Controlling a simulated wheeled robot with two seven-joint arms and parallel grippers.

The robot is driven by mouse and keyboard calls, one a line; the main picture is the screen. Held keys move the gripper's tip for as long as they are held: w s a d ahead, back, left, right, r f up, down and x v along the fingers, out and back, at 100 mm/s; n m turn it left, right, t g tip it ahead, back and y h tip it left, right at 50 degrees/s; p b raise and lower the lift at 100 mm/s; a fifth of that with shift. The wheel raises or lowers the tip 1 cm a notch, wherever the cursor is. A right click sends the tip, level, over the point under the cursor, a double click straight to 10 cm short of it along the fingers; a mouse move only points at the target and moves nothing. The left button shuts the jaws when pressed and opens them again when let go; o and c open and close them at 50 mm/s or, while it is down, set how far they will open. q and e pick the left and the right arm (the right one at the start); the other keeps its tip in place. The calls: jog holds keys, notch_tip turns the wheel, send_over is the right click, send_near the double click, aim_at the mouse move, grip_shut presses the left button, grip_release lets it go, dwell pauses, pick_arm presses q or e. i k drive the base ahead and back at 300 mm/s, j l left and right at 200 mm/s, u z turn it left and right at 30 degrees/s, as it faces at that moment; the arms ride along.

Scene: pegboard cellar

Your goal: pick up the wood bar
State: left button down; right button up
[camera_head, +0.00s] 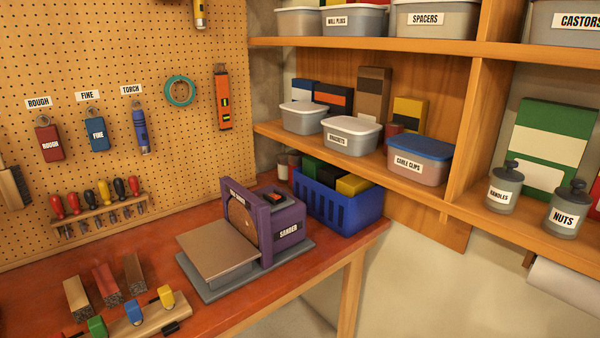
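Three short bars lie side by side on the red workbench (215,310) at the lower left. One is tan wood (77,294), one is red (106,279), and one is brown wood (133,270). Their near ends look dark and rough. A longer pale wood strip (150,322) lies in front of them, with green, blue and yellow pieces along it; the bottom edge cuts the view of it. I cannot tell which of these is the wood bar. Neither of my grippers is in view.
A purple sander (287,232) with a flat table (217,252) stands right of the bars. A blue crate (340,203) stands behind it. A screwdriver rack (98,207) hangs on the pegboard (90,20). Shelves (360,165) with tubs and jars are at the right.

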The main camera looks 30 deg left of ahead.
aim_at(111, 295)
jog(key=u, duration=2.15)
